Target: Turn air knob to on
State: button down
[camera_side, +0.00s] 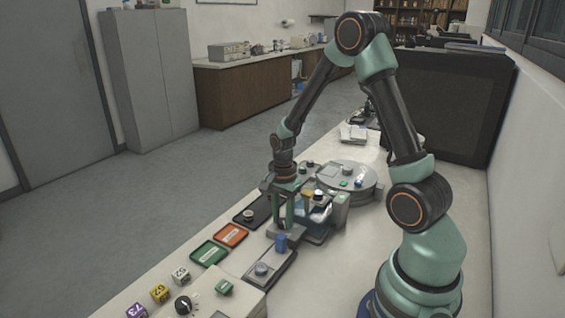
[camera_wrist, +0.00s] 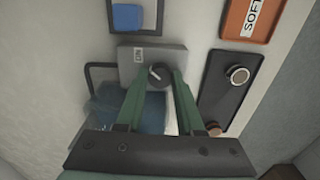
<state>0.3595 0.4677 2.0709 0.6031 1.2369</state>
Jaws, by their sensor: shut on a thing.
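The air knob (camera_wrist: 159,76) is a small dark round knob with a pale pointer mark. It sits on a grey block (camera_wrist: 178,54) with a small white label (camera_wrist: 138,54) whose text is hard to read. My gripper (camera_wrist: 159,82) has one finger on each side of the knob and is shut on it. In the side view my gripper (camera_side: 285,222) points straight down at the grey block (camera_side: 293,231), and its fingers hide the knob. I cannot tell the knob's exact setting.
A blue piece (camera_wrist: 127,17) stands beyond the block. An orange tray (camera_wrist: 261,12) and a black tray (camera_wrist: 218,93) with round pieces lie to the right. A clear hood (camera_wrist: 112,102) is close on the left. The round grey press unit (camera_side: 347,180) stands behind my gripper.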

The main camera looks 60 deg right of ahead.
aim_at(283, 221)
jog(key=c, duration=0.8)
grip_release()
notch_tip(283, 221, up, 12)
jog(key=shift+r, duration=0.1)
jog(key=s+a+r+n+t, duration=0.2)
jog(key=a+r+n, duration=0.1)
jog(key=n, duration=0.3)
jog(key=s+a+r+n+t, duration=0.1)
jog(key=s+a+r+n, duration=0.1)
jog(key=a+n, duration=0.3)
jog(key=s+a+r+n+t, duration=0.2)
jog(key=a+r+n, duration=0.2)
jog(key=n, duration=0.3)
jog(key=shift+a+r+t, duration=0.2)
jog(key=shift+a+t, duration=0.1)
jog(key=shift+a, duration=0.2)
